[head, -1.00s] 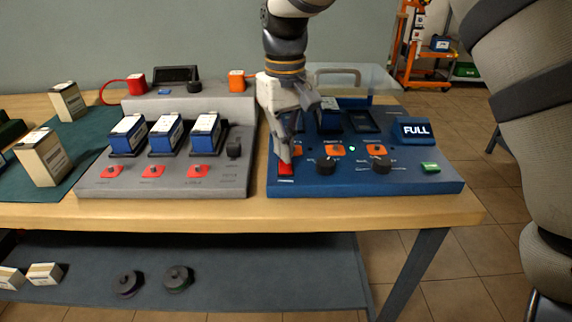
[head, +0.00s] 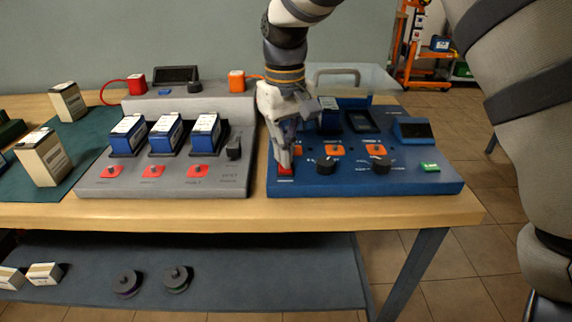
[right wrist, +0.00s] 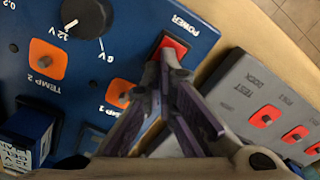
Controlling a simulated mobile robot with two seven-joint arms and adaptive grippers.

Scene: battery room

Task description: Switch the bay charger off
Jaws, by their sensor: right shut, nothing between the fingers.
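The blue bay charger (head: 336,185) stands on the right end of the bench. Its red rocker switch (head: 285,170) is at the front left corner; the right wrist view shows the red switch (right wrist: 173,46) beside the word POWER. My right gripper (head: 284,164) points down with its fingers shut and empty, the tips at the switch and partly covering it. The right wrist view shows the gripper tips (right wrist: 166,60) against the switch. The charger's display (head: 412,130) is dark, and no lit lamp shows. My left gripper is not in view.
A grey charger (head: 160,187) with several blue batteries stands to the left, close beside the blue one. The blue charger has black knobs, orange TEMP sockets and a green part (head: 430,167) at front right. Cream boxes (head: 43,157) stand on a green mat at far left.

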